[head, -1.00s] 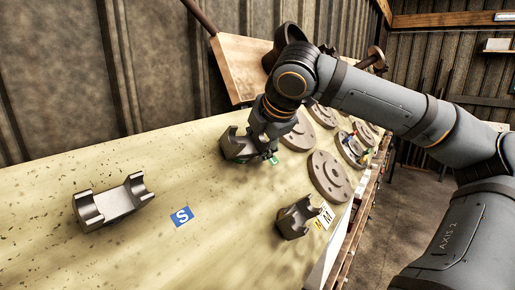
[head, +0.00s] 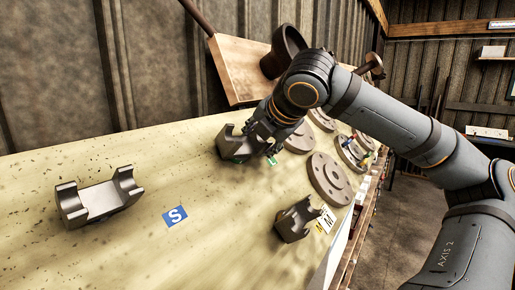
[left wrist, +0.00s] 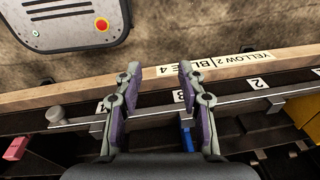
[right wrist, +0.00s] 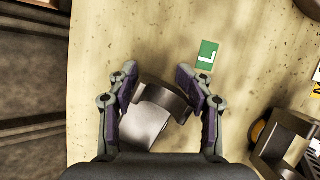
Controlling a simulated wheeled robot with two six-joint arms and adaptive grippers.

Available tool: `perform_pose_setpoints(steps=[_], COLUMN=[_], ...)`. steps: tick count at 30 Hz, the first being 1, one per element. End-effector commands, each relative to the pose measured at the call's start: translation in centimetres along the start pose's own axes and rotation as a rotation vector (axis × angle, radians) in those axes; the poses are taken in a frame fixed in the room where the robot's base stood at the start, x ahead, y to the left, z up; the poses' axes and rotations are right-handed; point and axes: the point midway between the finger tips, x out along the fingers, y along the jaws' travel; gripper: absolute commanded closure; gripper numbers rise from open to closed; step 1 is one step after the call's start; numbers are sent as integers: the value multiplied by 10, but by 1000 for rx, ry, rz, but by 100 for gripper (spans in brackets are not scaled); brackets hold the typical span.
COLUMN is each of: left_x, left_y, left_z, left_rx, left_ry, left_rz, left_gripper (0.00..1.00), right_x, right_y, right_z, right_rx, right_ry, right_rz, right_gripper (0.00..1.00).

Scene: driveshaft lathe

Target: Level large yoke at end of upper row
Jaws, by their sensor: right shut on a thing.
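The large yoke (head: 231,142) is a grey metal saddle piece by the green L tag (head: 273,160), at the far edge of the bench. My right gripper (head: 262,129) is shut on its right side, partly hiding it. In the right wrist view, the yoke (right wrist: 152,122) sits between the fingers of my right gripper (right wrist: 157,75), turned at an angle, with the L tag (right wrist: 206,55) beyond it. I cannot tell whether its base lies flat on the bench. My left gripper (left wrist: 157,72) shows only in the left wrist view, open and empty above a rail.
Another yoke (head: 100,198) lies left of the blue S tag (head: 175,216). Several round flanges, one nearest (head: 330,180), lie to the right. The front left bench is clear.

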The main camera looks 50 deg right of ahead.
Motion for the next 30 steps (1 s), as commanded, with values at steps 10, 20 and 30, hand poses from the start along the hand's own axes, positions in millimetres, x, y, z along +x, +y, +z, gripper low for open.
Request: perform_pose_setpoints(steps=[10,20,30], left_x=[7,18,33], left_y=[0,1,3], left_z=[1,2,7], left_rx=[0,0,0], left_ry=[0,0,-5], left_rz=[0,0,0], left_gripper=[60,60,60], right_x=[4,6,5], right_y=[-7,-9,-8], right_z=[-10,-12,-12], right_rx=[-76,-151,-300], right_ry=[19,19,12], right_rz=[-1,33,95], right_gripper=[100,100,100])
